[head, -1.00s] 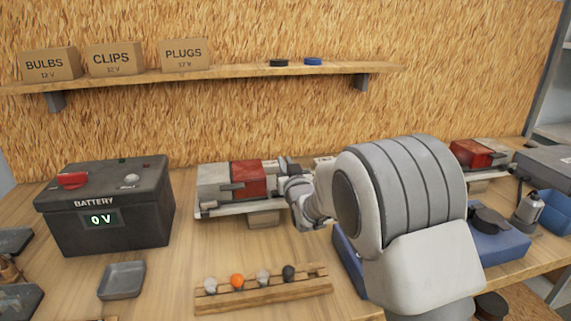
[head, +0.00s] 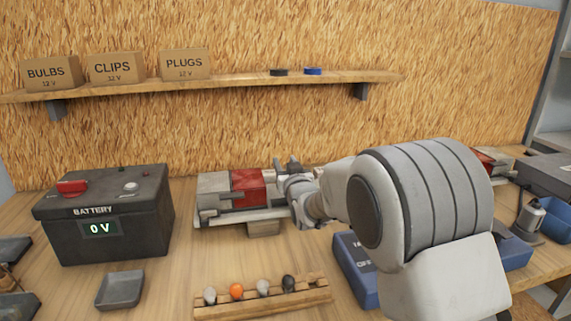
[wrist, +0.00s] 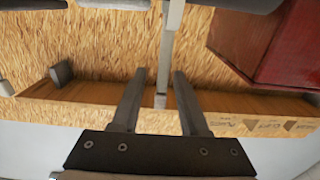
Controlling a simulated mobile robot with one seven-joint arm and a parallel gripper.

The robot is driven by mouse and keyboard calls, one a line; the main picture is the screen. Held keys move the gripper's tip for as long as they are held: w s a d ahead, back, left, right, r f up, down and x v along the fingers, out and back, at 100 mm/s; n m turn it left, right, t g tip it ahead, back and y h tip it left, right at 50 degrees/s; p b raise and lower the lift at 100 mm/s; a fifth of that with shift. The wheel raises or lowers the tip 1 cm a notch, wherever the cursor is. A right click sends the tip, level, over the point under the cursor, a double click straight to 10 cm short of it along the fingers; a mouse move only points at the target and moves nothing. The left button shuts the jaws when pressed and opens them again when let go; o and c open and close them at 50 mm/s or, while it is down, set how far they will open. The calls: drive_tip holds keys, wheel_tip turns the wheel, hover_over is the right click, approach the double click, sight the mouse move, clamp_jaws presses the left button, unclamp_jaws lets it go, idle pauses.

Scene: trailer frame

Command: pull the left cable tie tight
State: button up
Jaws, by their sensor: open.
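The trailer frame's left end (head: 235,214) carries a grey and red lamp (head: 247,188). My gripper (head: 286,163) is at the right end of this lamp, its fingers pointing up and back. In the wrist view, my open gripper (wrist: 160,74) has a thin light grey strip (wrist: 166,60) running between its two fingers, apart from both. It looks like the cable tie's tail, but its head and loop are not clear. The lamp's red side (wrist: 270,45) shows at the upper right there. In the head view, I cannot make out the tie.
A battery (head: 105,215) reading 0 V stands at the left, with a small grey tray (head: 120,290) before it. A wooden rack (head: 262,299) holds several bulbs at the front. A blue box (head: 356,268) is right of it. A shelf (head: 230,80) with boxes hangs behind.

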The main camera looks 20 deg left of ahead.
drive_tip(key=v, duration=1.7)
drive_tip(key=shift+s, duration=0.25)
drive_tip(key=s+d+r+m+g+h, duration=0.1)
drive_tip(key=s+d+m+g+h, duration=0.15)
drive_tip(key=d, duration=0.55)
drive_tip(key=s+d+m+g+h, duration=0.1)
drive_tip(key=d+h, duration=0.2)
drive_tip(key=d, duration=0.5)
drive_tip(key=s+d+f+m+g+h, duration=0.1)
drive_tip(key=s+d+g+h, duration=0.15)
drive_tip(key=s+d, duration=0.6)
drive_tip(key=s+d+f+m+g+h, duration=0.1)
drive_tip(key=s+d+m+g+h, duration=0.3)
drive_tip(key=s, duration=0.7)
wheel_tip(320, 180, up, 12)
drive_tip(key=s+d+n+y+p, duration=0.1)
drive_tip(key=n+y+p, duration=0.1)
drive_tip(key=p, duration=1)
drive_tip(key=shift+d+f, duration=0.15)
drive_tip(key=shift+d, duration=0.1)
